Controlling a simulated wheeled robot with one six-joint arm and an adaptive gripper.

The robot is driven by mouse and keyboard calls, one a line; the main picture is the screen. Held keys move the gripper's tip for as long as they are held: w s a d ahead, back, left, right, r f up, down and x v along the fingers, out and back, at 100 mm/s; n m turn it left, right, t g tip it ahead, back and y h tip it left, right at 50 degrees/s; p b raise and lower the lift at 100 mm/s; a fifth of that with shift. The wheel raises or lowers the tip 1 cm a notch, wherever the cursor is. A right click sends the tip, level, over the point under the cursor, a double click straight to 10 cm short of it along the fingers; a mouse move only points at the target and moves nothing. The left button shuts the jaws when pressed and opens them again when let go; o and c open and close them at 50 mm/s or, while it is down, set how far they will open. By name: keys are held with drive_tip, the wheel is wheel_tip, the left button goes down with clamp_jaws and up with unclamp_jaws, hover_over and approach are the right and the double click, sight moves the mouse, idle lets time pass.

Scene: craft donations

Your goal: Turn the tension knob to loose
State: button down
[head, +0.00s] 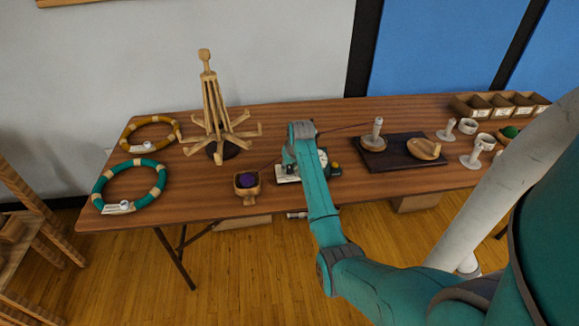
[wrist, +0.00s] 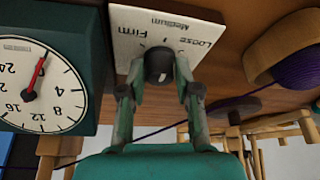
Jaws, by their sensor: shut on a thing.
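The tension knob (wrist: 158,62) is a dark round knob on a white panel (wrist: 130,20) lettered Firm, Medium and Loose. A light mark shows on the knob; I cannot tell surely which label it points at. My gripper (wrist: 160,70) is shut on the knob, one finger on each side of it. In the head view my arm's end hides the knob and part of the panel.
A dial (wrist: 40,85) with a red needle stands beside the panel. A purple yarn ball (head: 247,180) sits in a wooden bowl (head: 248,192) to the left. A wooden swift (head: 212,110) stands behind it. Yarn runs across toward a dark board (head: 385,160) at the right.

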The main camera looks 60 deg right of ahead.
drive_tip(key=m+g, duration=0.1)
drive_tip(key=m, duration=0.2)
drive_tip(key=m+g+h, duration=0.1)
drive_tip(key=m, duration=0.2)
drive_tip(key=shift+w+a+m+h, duration=0.1)
drive_tip(key=shift+w+m+h, duration=0.05)
drive_tip(key=shift+m+h, duration=0.15)
drive_tip(key=m+g, duration=0.2)
drive_tip(key=m, duration=0.3)
idle(0.5)
drive_tip(key=c, duration=0.8)
unclamp_jaws()
drive_tip(key=shift+w+r, duration=0.1)
drive_tip(key=v, duration=1.1)
drive_tip(key=shift+w+a+r, duration=0.1)
drive_tip(key=shift+a+r, duration=0.15)
drive_tip(key=shift+a, duration=0.1)
